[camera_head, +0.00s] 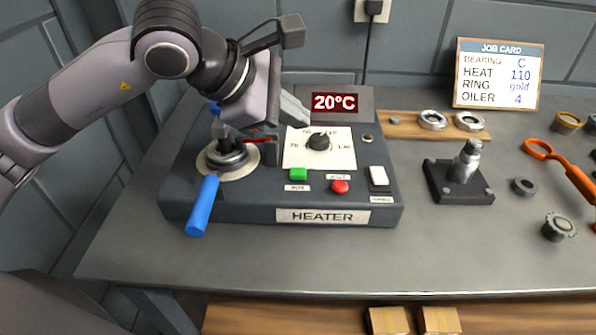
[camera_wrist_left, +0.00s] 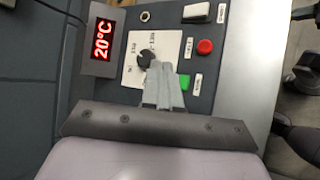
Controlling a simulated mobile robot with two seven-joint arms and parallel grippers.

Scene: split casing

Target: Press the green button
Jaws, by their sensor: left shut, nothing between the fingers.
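The green button (camera_head: 298,174) sits on the sloped front of the dark heater (camera_head: 240,205), left of a red button (camera_head: 340,187). In the left wrist view the green button (camera_wrist_left: 184,82) shows just right of the shut fingertips, partly behind them. My left gripper (camera_head: 303,116) is above the heater, its fingers together and empty, behind and above the green button and near the black dial (camera_head: 319,142). The fingers also show in the left wrist view (camera_wrist_left: 162,70). I cannot tell any contact with the panel. My right gripper is not in view.
The heater display (camera_head: 335,103) reads 20°C. A white switch (camera_head: 378,176) is right of the red button. A blue-handled lever (camera_head: 203,205) stands at the heater's left. A black stand (camera_head: 458,180), rings and an orange tool (camera_head: 560,165) lie to the right. The table front is clear.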

